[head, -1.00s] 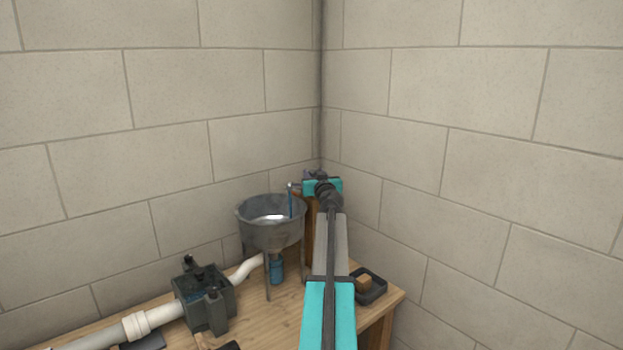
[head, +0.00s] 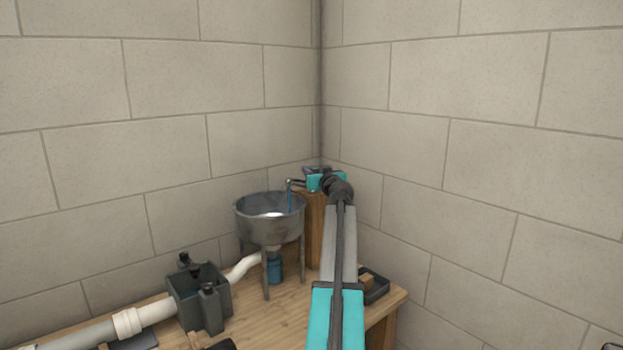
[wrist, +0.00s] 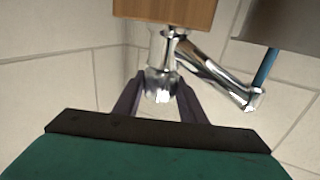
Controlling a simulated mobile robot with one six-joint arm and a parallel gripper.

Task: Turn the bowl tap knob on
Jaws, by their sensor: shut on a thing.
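The chrome bowl tap (wrist: 205,70) stands on a wooden post (wrist: 165,10), its spout pointing over the bowl. In the wrist view its faceted knob (wrist: 160,85) sits between the two dark fingers of my gripper (wrist: 158,78), which is shut on it. In the head view my gripper (head: 314,180) is at the top of the post, and the knob is mostly hidden there. A blue stream of water (wrist: 265,67) comes from the spout's end. It also shows in the head view, falling into the grey metal bowl (head: 270,227).
The bowl stands on legs on a wooden bench (head: 255,308). A dark grey box (head: 200,297) and white pipe (head: 143,318) lie to its left. A dark tray (head: 378,288) sits near the bench's right edge. Block walls meet in the corner close behind the tap.

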